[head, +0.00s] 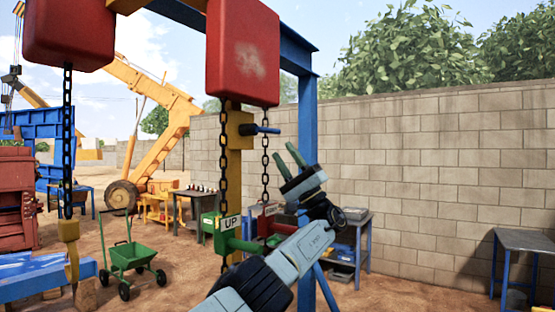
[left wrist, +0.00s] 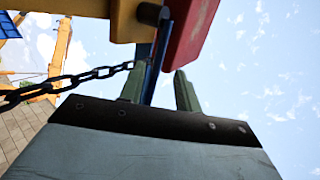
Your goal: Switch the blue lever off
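The blue lever (head: 266,130) sticks out to the right, roughly level, from a yellow box (head: 239,130) on a yellow post. My left gripper (head: 285,153) is just below and to the right of the lever's end in the head view, pointing up at it. Its two green fingers are apart with nothing gripped. In the left wrist view, the lever (left wrist: 156,50) shows between and beyond the open fingers (left wrist: 160,68); a gap shows in the head view. My right gripper is in neither view.
A red block (head: 243,52) hangs above the lever, with chains (head: 265,150) close by. A green box marked UP (head: 222,232) and a red lever box (head: 268,219) are lower down. A blue post (head: 308,120) stands behind my gripper. A block wall (head: 430,180) closes the back.

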